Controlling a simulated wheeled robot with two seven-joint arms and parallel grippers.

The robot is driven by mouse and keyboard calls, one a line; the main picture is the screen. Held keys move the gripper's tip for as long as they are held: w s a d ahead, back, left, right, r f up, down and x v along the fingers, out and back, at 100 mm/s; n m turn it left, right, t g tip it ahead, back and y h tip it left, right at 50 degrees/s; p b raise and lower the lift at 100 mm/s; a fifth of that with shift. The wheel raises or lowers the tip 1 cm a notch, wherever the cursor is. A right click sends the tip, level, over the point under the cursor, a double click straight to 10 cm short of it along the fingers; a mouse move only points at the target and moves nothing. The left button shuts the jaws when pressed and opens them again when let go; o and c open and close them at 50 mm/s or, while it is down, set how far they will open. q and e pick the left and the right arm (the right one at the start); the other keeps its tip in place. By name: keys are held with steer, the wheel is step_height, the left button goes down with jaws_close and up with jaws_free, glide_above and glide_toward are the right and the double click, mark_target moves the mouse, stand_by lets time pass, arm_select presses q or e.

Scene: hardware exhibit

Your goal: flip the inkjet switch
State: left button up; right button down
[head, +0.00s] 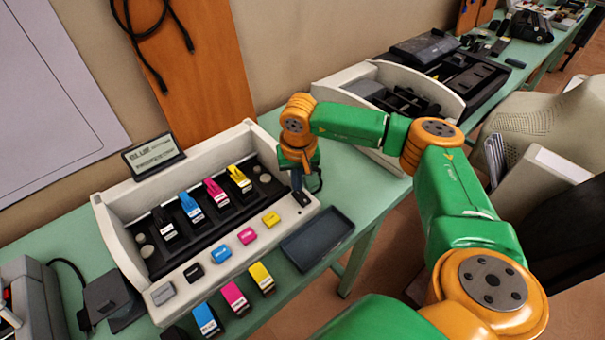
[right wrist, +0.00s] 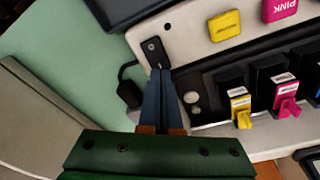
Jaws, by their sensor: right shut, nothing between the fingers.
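The inkjet unit (head: 115,225) is a white open-topped housing on the green table, with ink cartridges in a black bay. A small black switch (right wrist: 153,50) sits at the corner of its white front panel. In the head view the switch (head: 304,199) is at the panel's right end, partly behind my gripper. My right gripper (right wrist: 161,73) is shut and empty, its blue-grey fingertips right at the switch's edge; I cannot tell whether they touch it. In the head view this gripper (head: 297,188) points down at the switch. My left gripper is not in view.
Black, blue, pink and yellow buttons (head: 221,253) line the panel. Loose cartridges (head: 234,297) and a dark tray (head: 317,238) lie in front. A black cable and plug (right wrist: 128,92) are beside the switch. Another white housing (head: 350,83) stands farther right.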

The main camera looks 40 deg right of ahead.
mark_target(298, 193)
steer(key=shift+f+b, duration=0.7)
steer(key=shift+f, duration=0.15)
steer(key=shift+r, duration=0.1)
step_height(298, 193, up, 7)
steer(key=p, duration=0.5)
steer(key=shift+p, duration=0.35)
